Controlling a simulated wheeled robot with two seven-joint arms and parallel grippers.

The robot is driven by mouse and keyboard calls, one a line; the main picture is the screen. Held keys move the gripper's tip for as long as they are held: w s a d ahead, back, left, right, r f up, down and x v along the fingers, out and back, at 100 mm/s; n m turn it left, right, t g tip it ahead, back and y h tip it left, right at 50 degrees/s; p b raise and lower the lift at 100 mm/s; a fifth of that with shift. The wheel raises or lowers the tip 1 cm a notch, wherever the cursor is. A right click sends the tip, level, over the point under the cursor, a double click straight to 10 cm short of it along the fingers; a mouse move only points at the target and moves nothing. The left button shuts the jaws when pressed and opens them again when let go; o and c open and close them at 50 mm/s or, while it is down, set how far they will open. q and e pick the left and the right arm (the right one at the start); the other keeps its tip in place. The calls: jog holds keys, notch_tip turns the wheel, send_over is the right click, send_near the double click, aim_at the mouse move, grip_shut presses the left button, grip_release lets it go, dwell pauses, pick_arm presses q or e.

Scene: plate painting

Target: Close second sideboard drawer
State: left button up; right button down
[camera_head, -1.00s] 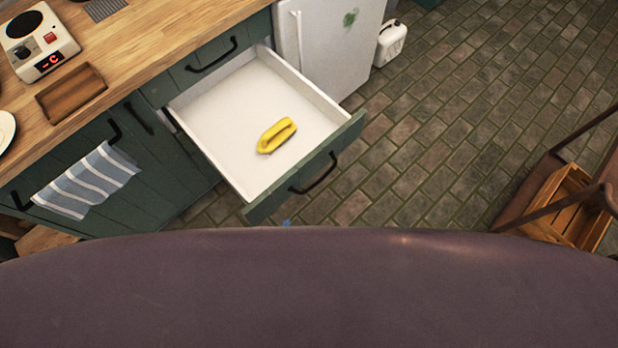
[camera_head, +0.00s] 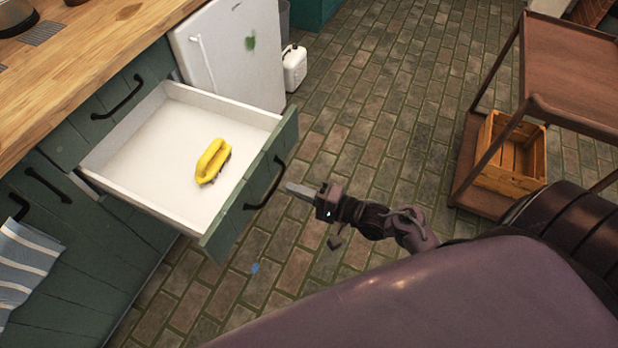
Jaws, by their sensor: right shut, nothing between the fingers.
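The second sideboard drawer (camera_head: 140,191) is pulled out below a shut top drawer. It has a white inside, a dark green front (camera_head: 232,216) and a black bar handle (camera_head: 266,187). A yellow object with a loop handle (camera_head: 211,160) lies in it. My right gripper (camera_head: 290,187) is shut and empty. It is just to the right of the drawer's handle, pointing left at the drawer front. I cannot tell whether its tip touches the handle. My left gripper is not in view.
The green sideboard (camera_head: 95,245) has a wooden top (camera_head: 120,40) and a striped towel (camera_head: 22,262) at left. A white fridge (camera_head: 235,60) and white canister (camera_head: 294,68) stand behind the drawer. A brown trolley with a wooden crate (camera_head: 511,153) stands at right.

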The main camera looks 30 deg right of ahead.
aim_at(256, 175)
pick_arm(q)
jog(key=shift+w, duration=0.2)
pick_arm(e)
jog(key=x, duration=0.8)
jog(key=shift+a, duration=0.1)
